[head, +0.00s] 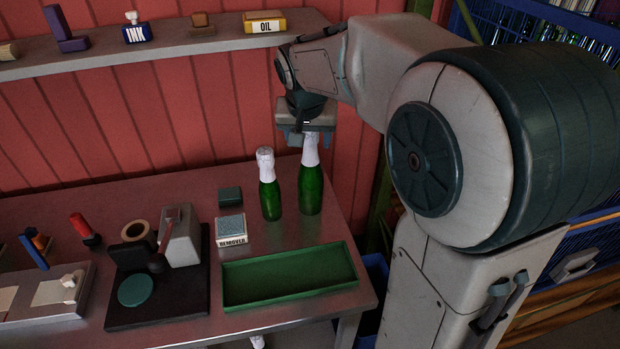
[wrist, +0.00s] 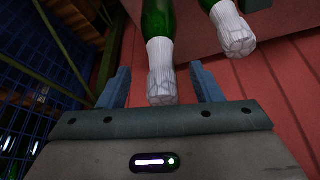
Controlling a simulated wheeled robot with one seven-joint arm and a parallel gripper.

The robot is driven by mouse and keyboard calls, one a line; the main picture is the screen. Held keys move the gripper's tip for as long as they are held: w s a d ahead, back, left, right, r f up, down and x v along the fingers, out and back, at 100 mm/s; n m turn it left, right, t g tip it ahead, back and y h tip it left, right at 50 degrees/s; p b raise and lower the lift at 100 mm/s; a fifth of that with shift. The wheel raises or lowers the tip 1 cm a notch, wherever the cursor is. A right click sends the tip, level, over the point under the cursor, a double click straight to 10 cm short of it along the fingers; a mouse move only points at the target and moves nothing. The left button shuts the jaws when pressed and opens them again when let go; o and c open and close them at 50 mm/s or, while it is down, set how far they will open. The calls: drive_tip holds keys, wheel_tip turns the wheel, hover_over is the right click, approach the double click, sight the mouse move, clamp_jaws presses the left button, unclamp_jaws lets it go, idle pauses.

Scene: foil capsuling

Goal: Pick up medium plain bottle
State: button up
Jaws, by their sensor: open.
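Two plain green bottles with white foil tops stand upright at the back right of the table. The taller bottle (head: 311,188) is on the right, and the slightly shorter bottle (head: 270,198) is just left of it. My gripper (head: 305,138) is open above the taller bottle's neck and hides part of its top. In the wrist view my gripper (wrist: 160,78) has one finger on each side of a bottle's white foil top (wrist: 161,72), with gaps visible. The other bottle's white top (wrist: 233,28) is outside the fingers, to the right.
A green tray (head: 290,304) lies in front of the bottles. A remover pad (head: 231,229) and a dark green block (head: 230,196) are left of them. The shelf (head: 150,50) with ink and oil runs above, along the red wall. A blue bin (head: 376,280) is beside the table.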

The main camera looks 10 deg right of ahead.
sight(311, 134)
drive_tip(key=w, duration=0.2)
drive_tip(key=w+d+p, duration=0.1)
drive_tip(key=w, duration=0.1)
drive_tip(key=shift+w+d, duration=0.1)
drive_tip(key=shift+d, duration=0.1)
drive_tip(key=shift+p+x, duration=0.3)
drive_tip(key=shift+x, duration=0.85)
drive_tip(key=shift+w+f, duration=0.1)
drive_tip(key=shift+f, duration=0.3)
clamp_jaws()
drive_tip(key=shift+r, duration=0.15)
